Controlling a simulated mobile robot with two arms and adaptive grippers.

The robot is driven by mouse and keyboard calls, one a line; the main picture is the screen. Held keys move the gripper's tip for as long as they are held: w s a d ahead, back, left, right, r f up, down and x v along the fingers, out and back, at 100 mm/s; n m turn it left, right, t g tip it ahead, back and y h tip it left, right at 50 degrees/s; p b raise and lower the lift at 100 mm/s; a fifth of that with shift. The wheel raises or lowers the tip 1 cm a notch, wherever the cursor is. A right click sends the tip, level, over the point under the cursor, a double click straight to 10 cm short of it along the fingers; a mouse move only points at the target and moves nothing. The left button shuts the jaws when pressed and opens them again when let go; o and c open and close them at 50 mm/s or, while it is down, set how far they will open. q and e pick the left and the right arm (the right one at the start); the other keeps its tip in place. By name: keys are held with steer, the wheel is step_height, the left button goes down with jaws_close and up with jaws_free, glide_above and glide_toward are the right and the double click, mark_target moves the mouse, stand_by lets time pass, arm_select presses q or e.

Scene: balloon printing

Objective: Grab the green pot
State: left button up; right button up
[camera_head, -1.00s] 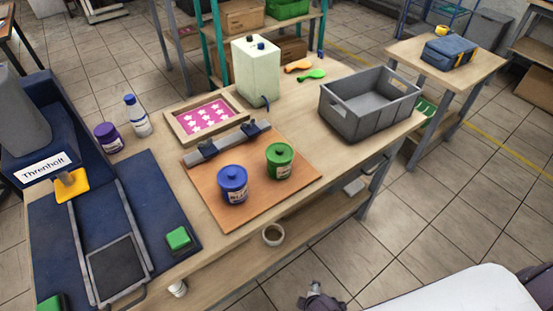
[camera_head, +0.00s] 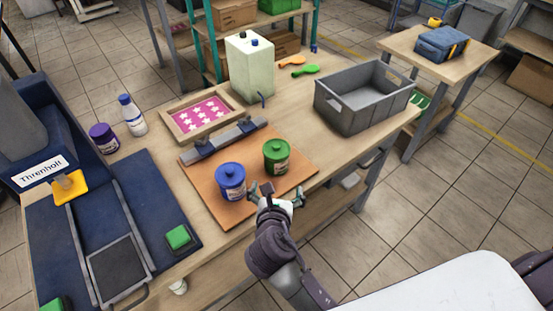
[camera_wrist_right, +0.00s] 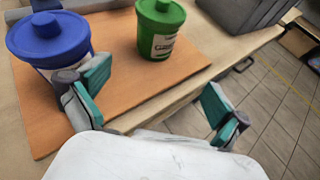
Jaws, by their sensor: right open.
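The green pot (camera_head: 277,156) with a lid stands upright on an orange-brown board (camera_head: 228,215) on the workbench. A blue pot (camera_head: 231,181) stands on the board to its left. My right gripper (camera_head: 276,190) is open and empty at the front edge of the board, just in front of the green pot and right of the blue pot. In the right wrist view the green pot (camera_wrist_right: 160,28) is ahead between the spread fingers (camera_wrist_right: 160,105), apart from them. The left finger is close to the blue pot (camera_wrist_right: 50,42); I cannot tell if they touch. My left gripper is not in view.
A grey crate (camera_head: 345,108) stands right of the board. A metal bar (camera_head: 225,139) lies along the board's back edge, with a framed pink star print (camera_head: 202,112) behind. The blue printing machine (camera_head: 125,215) is on the left.

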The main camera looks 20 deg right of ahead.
mark_target(277, 167)
steer(key=shift+w+a+r+n, duration=0.15)
steer(key=shift+w+r+n, duration=0.15)
steer(key=shift+w+n, duration=0.1)
steer(key=x, duration=0.8)
steer(key=shift+w, duration=0.2)
steer(key=x, duration=0.5)
steer(key=shift+w+a+f+b, duration=0.1)
steer(key=shift+a+b, duration=0.05)
steer(key=shift+b, duration=0.2)
steer(key=c, duration=1.3)
steer(key=shift+c, duration=0.4)
steer(key=shift+r, duration=0.25)
